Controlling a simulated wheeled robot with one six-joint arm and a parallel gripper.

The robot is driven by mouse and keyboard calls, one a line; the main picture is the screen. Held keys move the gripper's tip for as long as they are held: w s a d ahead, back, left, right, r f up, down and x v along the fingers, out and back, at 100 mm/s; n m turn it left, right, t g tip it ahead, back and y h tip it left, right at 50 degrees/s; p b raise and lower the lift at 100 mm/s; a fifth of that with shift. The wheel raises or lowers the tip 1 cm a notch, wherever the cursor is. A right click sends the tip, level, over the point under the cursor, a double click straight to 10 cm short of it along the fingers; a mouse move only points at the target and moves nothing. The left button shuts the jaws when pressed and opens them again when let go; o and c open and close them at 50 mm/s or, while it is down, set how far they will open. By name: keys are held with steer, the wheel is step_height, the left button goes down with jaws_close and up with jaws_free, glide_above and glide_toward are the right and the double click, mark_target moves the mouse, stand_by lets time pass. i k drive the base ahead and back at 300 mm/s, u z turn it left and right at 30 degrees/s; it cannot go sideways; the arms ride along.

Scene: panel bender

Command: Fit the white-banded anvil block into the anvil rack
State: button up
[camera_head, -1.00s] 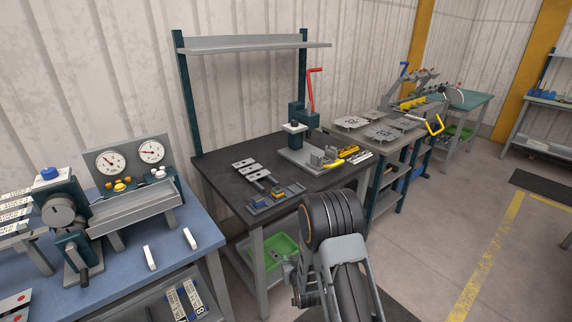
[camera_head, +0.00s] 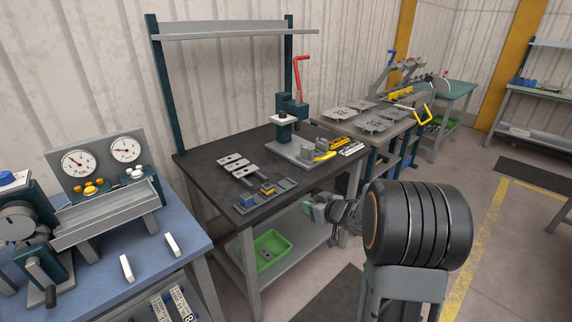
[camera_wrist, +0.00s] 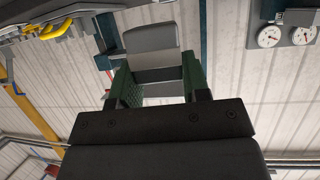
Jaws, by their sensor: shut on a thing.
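In the wrist view my gripper (camera_wrist: 158,82) has its green-padded fingers shut on a grey block (camera_wrist: 151,38). The block sticks out beyond the fingertips, and a paler stretch shows between them. I cannot tell for sure that this is the white band. In the head view the anvil rack (camera_head: 248,209) is a low grey strip on the black-topped bench. It holds a blue-marked block (camera_head: 247,200) and a yellow-marked block (camera_head: 268,189). My gripper and the held block cannot be made out clearly there; my arm fills the lower right.
A blue bench (camera_head: 150,285) with gauges stands at left.

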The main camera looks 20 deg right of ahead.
mark_target(247, 199)
steer(key=i, duration=1)
